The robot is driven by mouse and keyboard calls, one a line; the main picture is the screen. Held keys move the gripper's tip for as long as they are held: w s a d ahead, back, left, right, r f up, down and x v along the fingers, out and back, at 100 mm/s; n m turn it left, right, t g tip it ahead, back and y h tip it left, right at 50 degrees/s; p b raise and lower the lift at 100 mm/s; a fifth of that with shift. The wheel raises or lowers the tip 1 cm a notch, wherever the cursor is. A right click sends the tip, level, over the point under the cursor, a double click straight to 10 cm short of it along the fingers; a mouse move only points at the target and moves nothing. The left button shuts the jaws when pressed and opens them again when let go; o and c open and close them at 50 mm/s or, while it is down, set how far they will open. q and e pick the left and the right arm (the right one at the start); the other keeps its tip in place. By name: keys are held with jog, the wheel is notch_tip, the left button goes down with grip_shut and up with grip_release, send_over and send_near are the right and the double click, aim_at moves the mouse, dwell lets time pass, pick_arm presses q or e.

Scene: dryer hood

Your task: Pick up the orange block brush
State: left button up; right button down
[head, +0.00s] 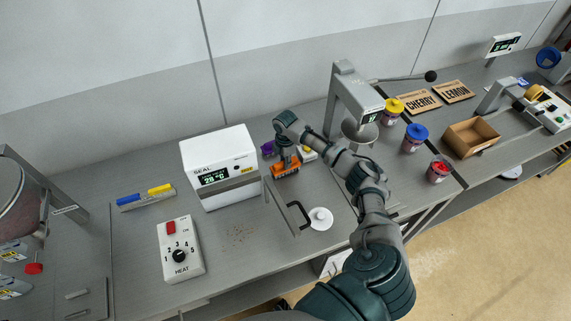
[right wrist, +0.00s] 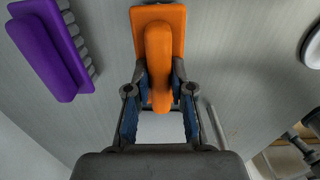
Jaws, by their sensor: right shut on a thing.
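The orange block brush (head: 286,170) is at the right side of the white SEAL box in the head view. In the right wrist view the orange block brush (right wrist: 163,22) has its raised grip between the two fingers. My right gripper (head: 287,158) is above it with the fingers shut on that grip; the fingers also show in the right wrist view (right wrist: 158,88). I cannot tell whether the brush touches the bench. A purple brush (right wrist: 48,48) lies to its left in the right wrist view, partly hidden behind my arm in the head view (head: 268,148). My left gripper is not in view.
The white SEAL box (head: 220,168) stands close on the left. A grey press stand (head: 345,95) with a metal pot is on the right. The HEAT panel (head: 180,250) lies front left.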

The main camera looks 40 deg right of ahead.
jog(key=shift+s+a+r, duration=0.1)
jog(key=shift+s+r, duration=0.1)
jog(key=shift+r, duration=0.3)
jog(key=shift+s+a+r, duration=0.1)
jog(key=shift+s+r, duration=0.1)
jog(key=shift+r, duration=0.3)
jog(key=s+a+r, duration=0.1)
jog(key=s+a, duration=0.2)
jog(key=s, duration=0.3)
jog(key=s+a+b, duration=0.1)
jog(key=s+a, duration=0.2)
jog(key=s, duration=0.4)
jog(key=shift+s+a+r, duration=0.3)
jog(key=shift+a+r, duration=0.1)
jog(key=c, duration=1.6)
grip_release()
jog(key=shift+c, duration=0.2)
grip_shut()
